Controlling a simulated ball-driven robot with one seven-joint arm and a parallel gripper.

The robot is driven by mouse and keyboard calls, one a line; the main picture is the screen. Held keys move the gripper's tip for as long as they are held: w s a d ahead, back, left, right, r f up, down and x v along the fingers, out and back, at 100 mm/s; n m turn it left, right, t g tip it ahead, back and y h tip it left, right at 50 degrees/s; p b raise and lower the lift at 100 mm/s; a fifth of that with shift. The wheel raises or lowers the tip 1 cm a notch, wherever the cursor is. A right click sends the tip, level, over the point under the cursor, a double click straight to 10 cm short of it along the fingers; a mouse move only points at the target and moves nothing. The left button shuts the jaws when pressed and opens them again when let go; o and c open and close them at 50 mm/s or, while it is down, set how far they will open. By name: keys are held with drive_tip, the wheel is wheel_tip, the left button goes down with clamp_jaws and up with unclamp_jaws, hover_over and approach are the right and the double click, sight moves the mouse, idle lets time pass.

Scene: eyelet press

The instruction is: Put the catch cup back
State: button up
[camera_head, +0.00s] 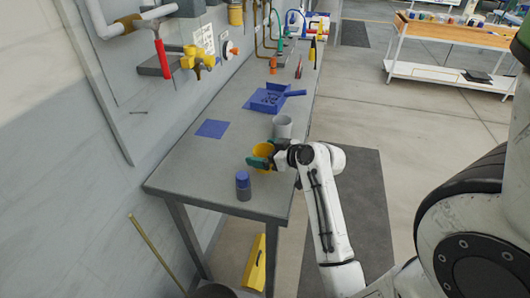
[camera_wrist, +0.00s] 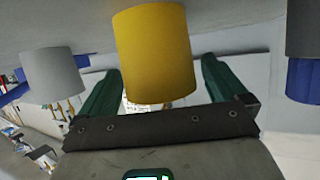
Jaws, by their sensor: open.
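A yellow cup (camera_head: 263,151) stands on the grey workbench near its front right edge. My gripper (camera_head: 259,155) is at the cup, with green fingers open on either side of it. In the wrist view the yellow cup (camera_wrist: 155,50) sits between the two open fingers (camera_wrist: 162,75), with gaps visible beside it. A light grey cup (camera_head: 282,127) stands just behind it on the bench. A flat blue square (camera_head: 212,128) lies bare on the bench to the left. I cannot tell from looks alone which cup is the catch cup.
A blue tray (camera_head: 262,103) with a handle lies farther back. Wall fittings and a red-handled lever (camera_head: 160,58) line the left side. The bench (camera_head: 185,165) is clear around the blue square.

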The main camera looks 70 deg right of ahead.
drive_tip(key=shift+r, duration=0.1)
drive_tip(key=b+v, duration=0.1)
drive_tip(key=v, duration=1.1)
